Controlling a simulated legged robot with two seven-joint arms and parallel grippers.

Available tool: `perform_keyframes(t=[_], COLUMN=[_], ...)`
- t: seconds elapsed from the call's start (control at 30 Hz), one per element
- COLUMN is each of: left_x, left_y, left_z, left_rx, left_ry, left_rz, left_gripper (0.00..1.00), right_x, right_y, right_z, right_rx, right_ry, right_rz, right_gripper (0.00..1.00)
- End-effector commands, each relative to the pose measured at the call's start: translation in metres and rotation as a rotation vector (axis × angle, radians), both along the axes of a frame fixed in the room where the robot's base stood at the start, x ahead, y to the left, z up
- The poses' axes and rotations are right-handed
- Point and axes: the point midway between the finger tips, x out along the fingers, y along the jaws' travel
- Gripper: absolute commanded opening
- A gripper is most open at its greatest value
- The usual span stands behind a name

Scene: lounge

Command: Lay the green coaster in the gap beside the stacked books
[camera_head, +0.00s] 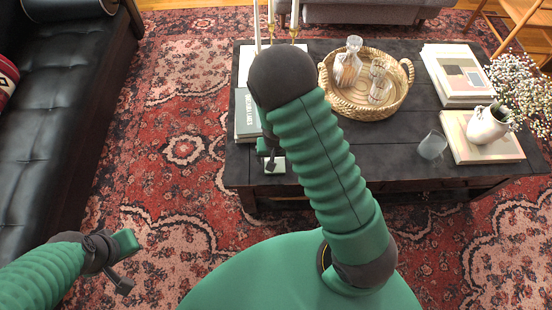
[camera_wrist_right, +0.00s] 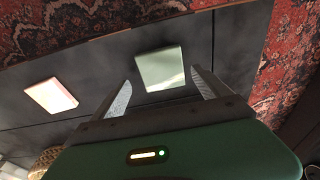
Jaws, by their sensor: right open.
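The pale green coaster (camera_wrist_right: 160,68) lies flat on the dark table, beyond and between my right fingertips in the wrist view. In the head view its pale edge (camera_head: 276,166) shows near the table's front edge, partly under my right gripper (camera_head: 268,152). My right gripper (camera_wrist_right: 160,82) is open, with nothing visibly held. A dark green book (camera_head: 246,115) and a white one (camera_head: 246,66) are at the table's left end, partly hidden by my right arm. My left gripper (camera_head: 122,262) is over the rug, away from the table; its jaw opening is unclear.
The dark table (camera_head: 405,160) holds a woven tray (camera_head: 360,108) with a decanter (camera_head: 347,62) and glasses, a tumbler (camera_head: 432,145), books at right (camera_head: 462,75) and a white vase (camera_head: 487,124) on another book. A pinkish-white square (camera_wrist_right: 52,95) lies left in the wrist view.

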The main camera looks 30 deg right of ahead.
Motion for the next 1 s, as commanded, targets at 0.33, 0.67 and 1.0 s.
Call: perform_keyframes(t=[0.33,0.67,1.0], left_x=[0.0,0.0,0.0], left_y=[0.0,0.0,0.0], left_z=[0.045,0.046,0.046], left_rx=[0.0,0.0,0.0], left_ry=[-0.001,0.0,0.0], left_rz=[0.0,0.0,0.0], left_gripper=[0.0,0.0,0.0], right_x=[-0.009,-0.047,-0.088], right_y=[0.007,0.058,0.072], right_z=[0.087,0.164,0.208], right_rx=[0.001,0.065,-0.021], right_ry=[-0.003,-0.045,-0.08], right_rz=[0.001,0.275,0.552], right_gripper=[0.87,0.87,0.87])
